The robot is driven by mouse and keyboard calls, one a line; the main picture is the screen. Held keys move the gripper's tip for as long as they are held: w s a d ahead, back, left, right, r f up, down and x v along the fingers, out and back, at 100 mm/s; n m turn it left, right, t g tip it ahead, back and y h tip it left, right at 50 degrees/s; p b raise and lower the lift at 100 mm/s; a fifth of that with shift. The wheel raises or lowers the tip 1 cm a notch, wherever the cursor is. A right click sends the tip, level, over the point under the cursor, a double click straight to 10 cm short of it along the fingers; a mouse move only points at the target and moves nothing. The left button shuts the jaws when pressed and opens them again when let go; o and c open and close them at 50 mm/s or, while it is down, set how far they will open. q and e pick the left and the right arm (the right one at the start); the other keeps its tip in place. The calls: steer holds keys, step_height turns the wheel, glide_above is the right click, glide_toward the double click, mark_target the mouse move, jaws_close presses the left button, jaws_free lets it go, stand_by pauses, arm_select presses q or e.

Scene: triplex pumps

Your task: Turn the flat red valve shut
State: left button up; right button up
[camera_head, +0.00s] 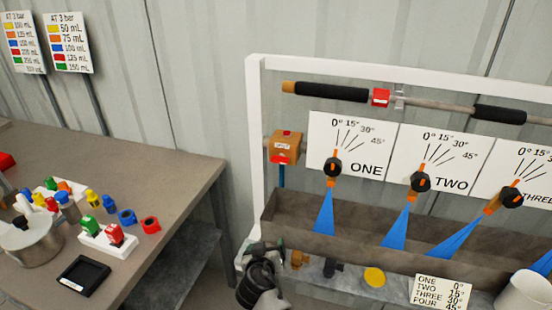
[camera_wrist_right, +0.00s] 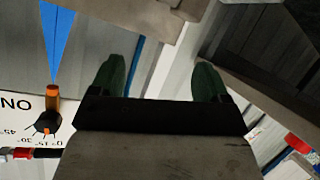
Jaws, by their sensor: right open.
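Two red parts could be the flat red valve, and I cannot tell which is meant. One is a red block (camera_head: 380,97) on the grey pipe along the top of the rack. The other is the red front (camera_head: 281,157) of an orange-brown box (camera_head: 285,138) on the rack's left post. My right gripper (camera_head: 266,246) is low beside the left end of the trough, below and apart from both. Its two dark green fingers (camera_wrist_right: 158,80) are spread, with nothing between them in the right wrist view. My left gripper is not in view.
A brown trough (camera_head: 350,245) with blue jets falling into it runs below sign boards ONE (camera_head: 352,150) and TWO (camera_head: 440,165). The white frame post (camera_head: 255,160) is near the right gripper. A workbench (camera_head: 165,170) with coloured fittings stands at left.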

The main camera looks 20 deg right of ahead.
mark_target(278, 162)
step_height(278, 162, up, 20)
steer(key=w+m+t+h, duration=0.2)
steer(key=m+t+h, duration=0.1)
steer(key=m+h, duration=0.2)
steer(key=shift+m, duration=0.3)
steer(key=p+x, duration=0.1)
steer(key=x, duration=0.9)
steer(key=shift+w+d+f+p, duration=0.1)
steer(key=shift+w+d+p, duration=0.15)
steer(key=shift+d, duration=0.2)
steer(key=shift+s, duration=0.1)
steer(key=shift+c, duration=0.2)
steer(key=c, duration=0.9)
